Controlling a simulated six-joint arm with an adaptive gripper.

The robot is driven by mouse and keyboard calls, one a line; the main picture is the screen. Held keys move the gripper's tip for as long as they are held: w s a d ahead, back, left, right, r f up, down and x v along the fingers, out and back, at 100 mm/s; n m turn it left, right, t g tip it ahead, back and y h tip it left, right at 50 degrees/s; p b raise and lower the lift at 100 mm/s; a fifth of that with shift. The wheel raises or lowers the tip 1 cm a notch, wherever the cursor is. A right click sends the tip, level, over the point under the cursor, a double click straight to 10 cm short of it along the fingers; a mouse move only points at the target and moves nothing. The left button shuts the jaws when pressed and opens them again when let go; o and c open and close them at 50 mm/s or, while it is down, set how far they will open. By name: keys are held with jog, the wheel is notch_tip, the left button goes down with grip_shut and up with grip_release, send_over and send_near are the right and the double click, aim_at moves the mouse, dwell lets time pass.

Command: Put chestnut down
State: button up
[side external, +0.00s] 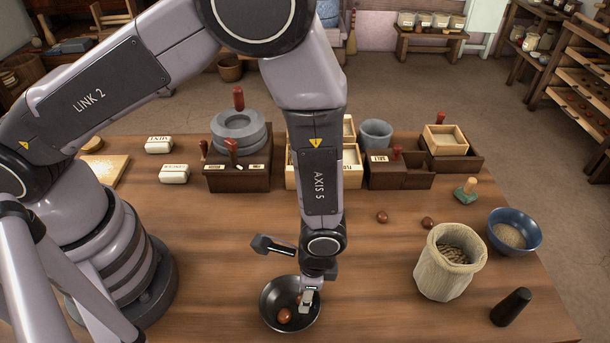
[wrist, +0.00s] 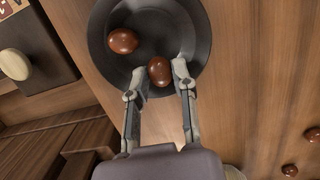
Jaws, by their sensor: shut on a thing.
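My gripper (side external: 307,299) is low over a dark round bowl (side external: 268,303) near the front of the table. In the wrist view, my gripper (wrist: 159,76) is shut on a brown chestnut (wrist: 159,71), one finger on each side. This chestnut is within the outline of the bowl (wrist: 190,22). I cannot tell whether it touches the bowl's bottom. Another chestnut (wrist: 123,41) lies loose in the bowl, left of the held one; it also shows in the side view (side external: 285,316). In the side view my fingers mostly hide the held chestnut.
Two chestnuts (side external: 382,216) (side external: 428,223) lie on the table right of my arm. Further right stand a cloth sack (side external: 445,277), a blue bowl (side external: 530,243), a black cylinder (side external: 511,307) and a green-based stamp (side external: 466,190). A stone quern (side external: 238,130) and wooden boxes (side external: 403,178) line the back.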

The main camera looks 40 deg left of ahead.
jog(key=shift+f, duration=0.15)
jog(key=shift+f, duration=0.25)
jog(key=o, duration=0.5)
jog(key=shift+c, duration=0.2)
jog(key=shift+r, duration=0.15)
